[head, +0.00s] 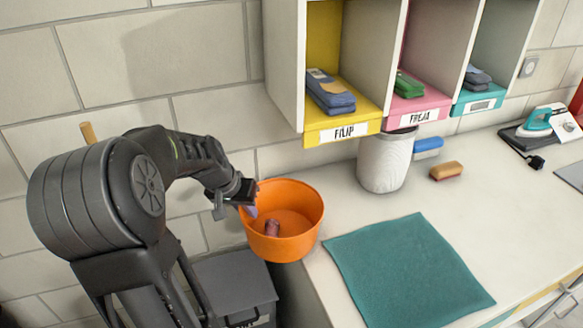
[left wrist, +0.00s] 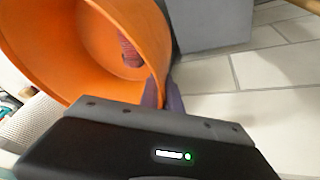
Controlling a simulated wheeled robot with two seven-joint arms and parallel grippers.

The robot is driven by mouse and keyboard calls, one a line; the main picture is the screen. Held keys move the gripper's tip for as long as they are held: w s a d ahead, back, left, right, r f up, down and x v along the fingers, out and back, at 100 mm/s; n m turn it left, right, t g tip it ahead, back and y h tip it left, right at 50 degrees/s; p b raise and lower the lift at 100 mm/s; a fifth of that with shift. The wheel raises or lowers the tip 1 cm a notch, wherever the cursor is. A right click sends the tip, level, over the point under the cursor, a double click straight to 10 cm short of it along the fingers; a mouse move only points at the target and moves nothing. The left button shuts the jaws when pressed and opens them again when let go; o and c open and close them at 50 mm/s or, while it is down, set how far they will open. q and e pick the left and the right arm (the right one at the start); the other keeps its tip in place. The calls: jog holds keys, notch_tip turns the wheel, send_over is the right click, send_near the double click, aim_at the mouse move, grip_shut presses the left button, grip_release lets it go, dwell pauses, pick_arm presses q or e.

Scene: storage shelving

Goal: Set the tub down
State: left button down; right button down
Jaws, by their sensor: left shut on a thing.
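The orange tub (head: 300,245) is at the left end of the white counter in the head view, partly past the counter's edge. A small dark reddish roll (head: 272,228) lies inside it. My left gripper (head: 248,208) is shut on the tub's left wall at the rim. In the left wrist view the tub (left wrist: 40,50) fills the upper left, with the purple fingers (left wrist: 162,95) at its wall and the ribbed reddish roll (left wrist: 128,48) inside. Whether the tub's base touches the counter is hidden. My right gripper is not in view.
A teal mat (head: 405,270) lies flat on the counter (head: 345,205) right of the tub. Labelled cubbies (head: 342,132) hang above. A dark grey box (head: 235,285) is below, left of the counter.

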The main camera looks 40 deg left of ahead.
aim_at(282, 180)
pick_arm(q)
jog(key=w+p, duration=0.1)
jog(key=w, duration=0.3)
jog(key=w+a+p, duration=0.1)
jog(key=w+p, duration=0.1)
jog(key=w, duration=0.3)
jog(key=w+p, duration=0.1)
jog(key=w, duration=0.3)
jog(key=shift+w+a+r, duration=0.1)
jog(key=shift+w+a, duration=0.1)
jog(key=shift+a, duration=0.05)
jog(key=shift+w+a, duration=0.1)
jog(key=shift+w, duration=0.25)
jog(key=w+p, duration=0.2)
jog(key=w, duration=0.2)
jog(key=shift+a, duration=0.2)
jog(key=shift+s+f, duration=0.1)
jog(key=shift+f, duration=0.1)
jog(key=c, duration=1.6)
grip_release()
jog(key=shift+o, duration=0.2)
